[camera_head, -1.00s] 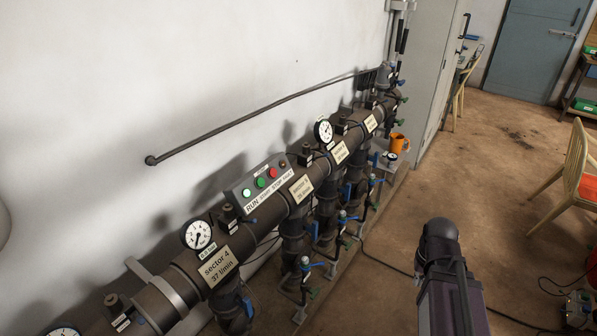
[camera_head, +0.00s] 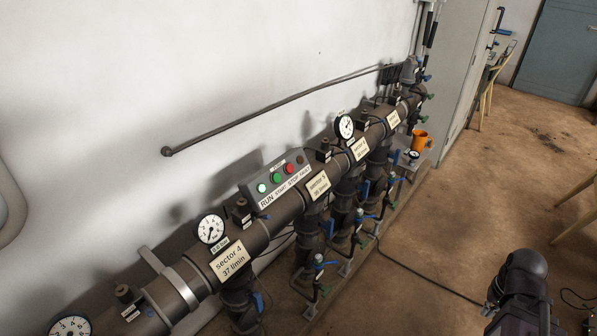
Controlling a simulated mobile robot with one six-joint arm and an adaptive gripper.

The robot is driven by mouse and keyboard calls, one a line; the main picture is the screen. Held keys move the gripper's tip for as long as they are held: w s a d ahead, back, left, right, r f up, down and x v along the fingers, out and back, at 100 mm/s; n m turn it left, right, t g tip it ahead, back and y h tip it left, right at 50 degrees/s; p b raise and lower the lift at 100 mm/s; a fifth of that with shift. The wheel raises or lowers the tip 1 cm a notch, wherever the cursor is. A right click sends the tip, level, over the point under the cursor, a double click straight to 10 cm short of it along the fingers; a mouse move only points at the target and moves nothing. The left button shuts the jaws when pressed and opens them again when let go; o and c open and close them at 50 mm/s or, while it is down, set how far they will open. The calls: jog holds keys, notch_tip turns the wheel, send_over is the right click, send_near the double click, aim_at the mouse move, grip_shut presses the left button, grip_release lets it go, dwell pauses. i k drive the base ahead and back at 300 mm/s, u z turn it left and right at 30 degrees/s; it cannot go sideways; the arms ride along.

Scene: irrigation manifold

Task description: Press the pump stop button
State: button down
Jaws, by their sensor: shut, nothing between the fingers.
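The pump control box (camera_head: 256,193) is a grey panel mounted along the top of the dark manifold pipe, left of the picture's middle. Its red stop button (camera_head: 289,169) sits between the green start button (camera_head: 276,178) and a dark fault lamp (camera_head: 300,160). The run lamp (camera_head: 262,188) at the left end glows pale green. The labels below read RUN, START, STOP and FAULT. Nothing covers the red button. A dark part of my arm shows at the lower right, well apart from the box. My gripper itself is not in view.
The manifold (camera_head: 288,207) runs along the white wall, with pressure gauges (camera_head: 211,229), sector plates and blue-handled valves. A thin rail (camera_head: 270,107) is fixed on the wall above. An orange mug (camera_head: 419,140) stands near the grey cabinet (camera_head: 462,70). Open floor lies to the right.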

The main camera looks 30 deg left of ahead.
aim_at(289, 167)
jog(key=z, duration=0.1)
jog(key=k, duration=1.7)
jog(key=u, duration=0.55)
jog(key=i, duration=1)
